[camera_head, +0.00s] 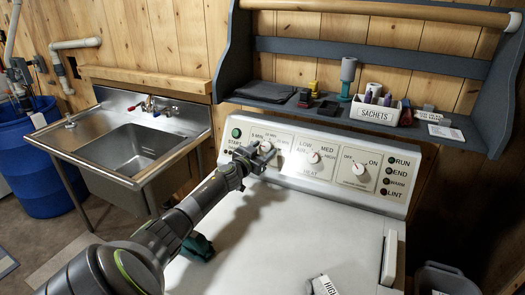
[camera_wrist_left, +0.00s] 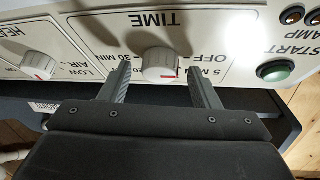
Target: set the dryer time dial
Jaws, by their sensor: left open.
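The dryer's time dial (camera_wrist_left: 158,65) is a white knob with a red mark on its lower right side in the left wrist view, where the TIME panel appears upside down. My left gripper (camera_wrist_left: 158,78) is open, with one finger on each side of the dial and a visible gap to each. In the head view, my left gripper (camera_head: 258,155) is at the left end of the dryer's control panel (camera_head: 318,166) and covers much of the time dial. My right gripper is not in view.
The heat dial (camera_head: 314,157) and the on/off dial (camera_head: 358,169) are to the right. A green start button (camera_wrist_left: 276,70) is beside the time dial. A shelf (camera_head: 290,108) with a sachets box (camera_head: 375,113) is above. A dark green item (camera_head: 198,247) lies under my left arm.

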